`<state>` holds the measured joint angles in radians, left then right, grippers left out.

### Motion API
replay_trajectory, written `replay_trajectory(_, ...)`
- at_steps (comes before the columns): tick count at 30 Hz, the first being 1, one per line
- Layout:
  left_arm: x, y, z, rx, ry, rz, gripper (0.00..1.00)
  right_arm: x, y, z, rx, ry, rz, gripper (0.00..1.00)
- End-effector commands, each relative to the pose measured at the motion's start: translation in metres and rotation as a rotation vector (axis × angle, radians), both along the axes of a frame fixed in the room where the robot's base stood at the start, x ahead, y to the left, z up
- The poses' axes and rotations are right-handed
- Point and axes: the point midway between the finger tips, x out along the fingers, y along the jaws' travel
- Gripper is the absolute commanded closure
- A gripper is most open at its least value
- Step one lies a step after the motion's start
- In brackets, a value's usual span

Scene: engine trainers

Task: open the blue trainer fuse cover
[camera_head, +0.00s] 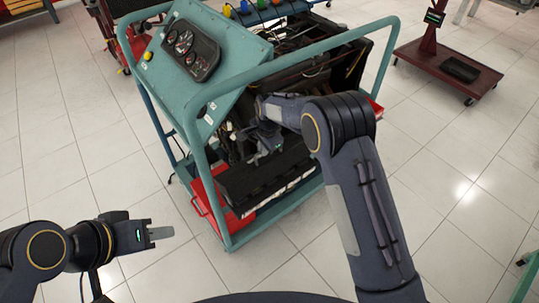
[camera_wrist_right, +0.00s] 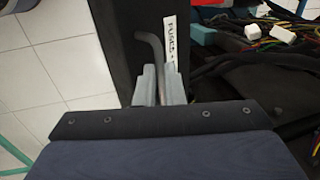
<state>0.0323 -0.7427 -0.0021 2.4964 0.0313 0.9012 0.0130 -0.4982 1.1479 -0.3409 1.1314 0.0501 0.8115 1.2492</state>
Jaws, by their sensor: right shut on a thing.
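The blue-green trainer (camera_head: 205,145) stands in the middle of the head view, with a gauge panel on its upper left. In the right wrist view, the dark fuse cover (camera_wrist_right: 122,40) bears a white label (camera_wrist_right: 170,40) reading FUSES and a grey bent handle (camera_wrist_right: 152,48). My right gripper (camera_head: 262,150) reaches into the trainer's side; in the wrist view its fingers (camera_wrist_right: 159,85) are shut on the handle's lower part. The cover looks upright; its hinge is hidden. My left gripper (camera_head: 163,233) is away from the trainer over the floor, its finger gap unclear.
The trainer's tubular frame (camera_head: 285,62) arches over the arm's work area. Loose cables (camera_wrist_right: 245,65) lie right of the cover. A red tray (camera_head: 207,190) sits low in the trainer. A red stand (camera_head: 445,68) is at the back right. The tiled floor in front is mostly clear.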

Motion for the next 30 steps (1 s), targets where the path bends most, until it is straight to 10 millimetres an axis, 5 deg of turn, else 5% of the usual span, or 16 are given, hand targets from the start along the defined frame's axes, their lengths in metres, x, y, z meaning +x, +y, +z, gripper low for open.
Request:
replay_trajectory(9,0.000,0.000,0.001,0.000,0.000,0.000,0.64,0.017,0.014,0.000,-0.002,0.006,0.002,1.00)
replay_trajectory(26,0.000,0.000,0.002,0.000,0.000,0.000,0.64,0.020,0.016,-0.001,-0.004,0.011,0.003,1.00)
replay_trajectory(27,0.000,0.000,0.002,0.000,0.000,0.000,0.64,0.020,0.016,-0.001,-0.004,0.011,0.003,0.89)
replay_trajectory(30,0.000,0.000,0.002,0.000,0.000,0.000,0.64,0.020,0.016,0.000,-0.003,0.009,0.002,0.76)
